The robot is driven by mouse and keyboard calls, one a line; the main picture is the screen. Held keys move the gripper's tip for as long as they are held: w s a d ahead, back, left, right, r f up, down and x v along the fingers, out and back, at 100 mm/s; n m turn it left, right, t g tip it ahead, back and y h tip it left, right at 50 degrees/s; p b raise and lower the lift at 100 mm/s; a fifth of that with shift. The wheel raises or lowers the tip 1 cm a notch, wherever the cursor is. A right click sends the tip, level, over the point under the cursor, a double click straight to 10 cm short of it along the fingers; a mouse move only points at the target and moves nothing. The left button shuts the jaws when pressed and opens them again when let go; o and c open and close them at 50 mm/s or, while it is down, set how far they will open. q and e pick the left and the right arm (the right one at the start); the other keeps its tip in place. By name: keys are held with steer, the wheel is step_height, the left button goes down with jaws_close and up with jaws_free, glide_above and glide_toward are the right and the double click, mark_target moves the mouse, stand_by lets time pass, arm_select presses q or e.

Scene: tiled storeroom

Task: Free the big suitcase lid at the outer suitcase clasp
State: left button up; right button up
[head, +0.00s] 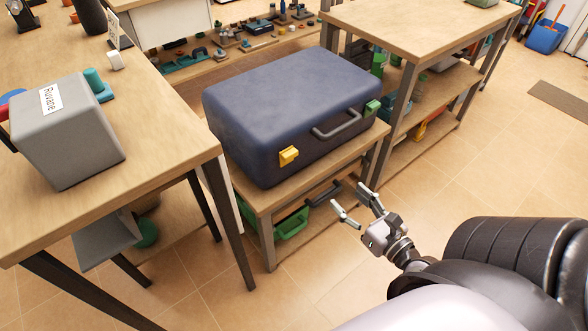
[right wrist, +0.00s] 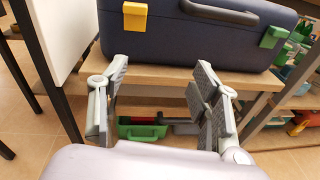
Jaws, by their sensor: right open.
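A big dark blue suitcase (head: 292,95) lies flat on a low wooden table, its lid down. Its front side carries a grey handle (head: 338,124) between a yellow clasp (head: 289,156) and a green clasp (head: 372,108). In the right wrist view the yellow clasp (right wrist: 135,16) is at upper left and the green clasp (right wrist: 271,37) at right. I cannot tell whether either clasp is latched. My right gripper (head: 350,199) is open and empty, in front of and below the suitcase, apart from both clasps. Its two fingers (right wrist: 160,72) frame the table edge. My left gripper is not in view.
The low table (head: 262,200) has a front edge between my right gripper and the suitcase. A green crate (head: 291,223) sits beneath it. A taller table (head: 195,135) with a grey box (head: 65,135) stands left, another workbench (head: 400,25) behind right. Floor (head: 480,150) at right is clear.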

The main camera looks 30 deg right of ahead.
steer(key=a+r+n+t+y, duration=0.1)
steer(key=a+r+n, duration=0.1)
steer(key=a, duration=0.1)
glide_toward(292, 155)
steer(key=w, duration=0.8)
steer(key=shift+w, duration=0.15)
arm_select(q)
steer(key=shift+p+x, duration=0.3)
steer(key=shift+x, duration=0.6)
arm_select(e)
steer(key=shift+w+a, duration=0.15)
steer(key=shift+w, duration=0.4)
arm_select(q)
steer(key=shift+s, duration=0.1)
arm_select(e)
steer(key=shift+c, duration=0.2)
steer(key=c, duration=1.1)
steer(key=shift+f, duration=0.1)
steer(key=shift+c, duration=0.2)
